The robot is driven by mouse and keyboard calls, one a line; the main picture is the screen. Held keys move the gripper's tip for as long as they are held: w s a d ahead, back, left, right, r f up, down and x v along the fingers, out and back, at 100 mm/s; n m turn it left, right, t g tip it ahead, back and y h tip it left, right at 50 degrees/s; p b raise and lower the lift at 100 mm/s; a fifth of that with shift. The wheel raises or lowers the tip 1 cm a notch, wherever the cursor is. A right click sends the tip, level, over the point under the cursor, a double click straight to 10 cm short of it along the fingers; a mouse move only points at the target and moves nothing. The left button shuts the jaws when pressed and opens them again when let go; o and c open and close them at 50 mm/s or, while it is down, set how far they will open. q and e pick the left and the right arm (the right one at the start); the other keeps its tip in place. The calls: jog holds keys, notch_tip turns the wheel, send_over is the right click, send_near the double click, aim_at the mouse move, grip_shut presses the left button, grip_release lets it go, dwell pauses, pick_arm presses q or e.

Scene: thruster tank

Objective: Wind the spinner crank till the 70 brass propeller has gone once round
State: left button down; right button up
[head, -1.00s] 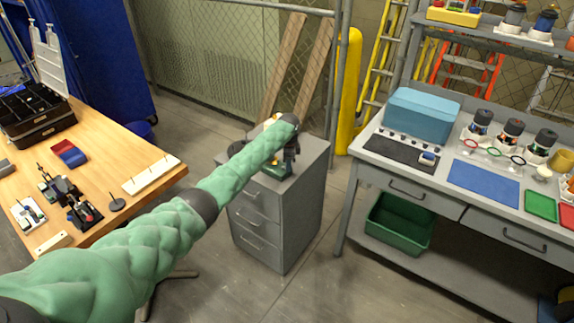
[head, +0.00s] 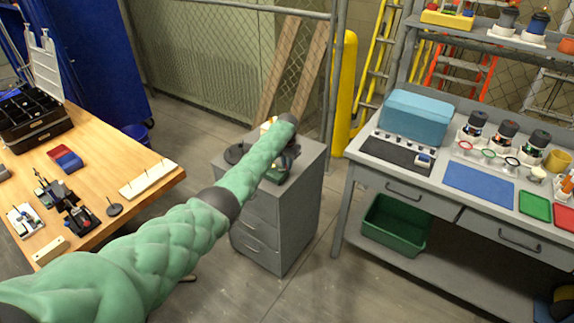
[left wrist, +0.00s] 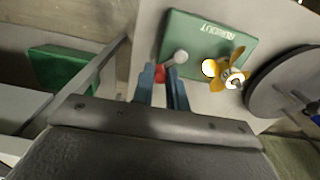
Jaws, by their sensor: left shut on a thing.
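The spinner has a green base (left wrist: 190,38) with pale lettering, a grey crank hub (left wrist: 180,57), a red crank knob (left wrist: 159,73) and a brass propeller (left wrist: 228,70). It stands on the grey drawer cabinet (head: 265,213). In the left wrist view, the two blue-grey fingers of my left gripper (left wrist: 160,86) are shut around the red knob. In the head view, my green forearm covers most of the spinner and my left gripper (head: 286,164) shows only in part. My right gripper is in no view.
A dark round disc (head: 236,153) lies on the cabinet beside the spinner. A wooden table (head: 140,160) with small parts stands left. A grey workbench (head: 400,170) with a green bin (head: 396,222) below stands right.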

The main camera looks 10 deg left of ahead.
pick_arm(q)
jog(key=n, duration=0.2)
jog(key=shift+w+a+n, duration=0.2)
jog(key=shift+w+n, duration=0.15)
jog(key=shift+n, duration=0.05)
jog(key=shift+w+a+n, duration=0.15)
jog(key=shift+n, duration=0.75)
jog(key=shift+a+n, duration=0.1)
jog(key=shift+n, duration=0.3)
jog(key=shift+w+a+n, duration=0.1)
jog(key=shift+a+n, duration=0.05)
jog(key=shift+n, duration=0.45)
jog(key=shift+w+a+n, duration=0.1)
jog(key=shift+a+n, duration=0.05)
jog(key=shift+n, duration=0.45)
jog(key=shift+a+n, duration=0.15)
jog(key=shift+n, duration=0.55)
jog(key=shift+w, duration=0.1)
jog(key=shift+a+n, duration=0.1)
jog(key=shift+n, duration=0.2)
jog(key=c, duration=1.6)
grip_release()
jog(key=shift+o, duration=1)
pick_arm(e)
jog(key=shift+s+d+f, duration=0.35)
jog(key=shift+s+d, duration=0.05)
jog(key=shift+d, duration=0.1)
